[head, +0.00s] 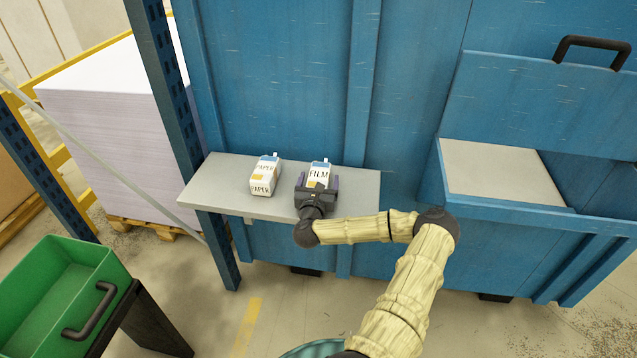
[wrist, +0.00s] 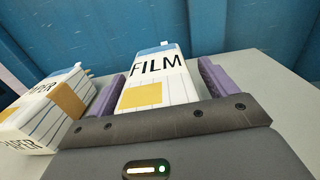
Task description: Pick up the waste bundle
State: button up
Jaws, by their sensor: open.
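Two bundles lie on a grey shelf (head: 225,200) fixed to the front of a blue container. One bundle is labelled FILM (head: 319,172), white with an orange patch and a blue end. The other is labelled PAPER (head: 265,176) and sits to its left. My gripper (head: 318,185) is open at the FILM bundle. In the wrist view the FILM bundle (wrist: 155,72) lies between the two purple fingers, with visible gaps on its sides. The PAPER bundle (wrist: 45,108) is outside the left finger. The near end of the FILM bundle is hidden by my gripper.
The blue container (head: 280,80) rises behind the shelf. At right is its opening with a raised flap and black handle (head: 592,42). A green bin (head: 62,290) stands at lower left. A paper stack (head: 115,120) is behind a blue post (head: 165,75).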

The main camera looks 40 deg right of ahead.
aim_at(318, 177)
jog(key=shift+s, duration=0.1)
jog(key=shift+a, duration=0.1)
jog(key=c, duration=1.2)
jog(key=shift+o, duration=0.2)
jog(key=shift+r, duration=0.1)
notch_tip(318, 177, up, 10)
jog(key=shift+f, duration=0.1)
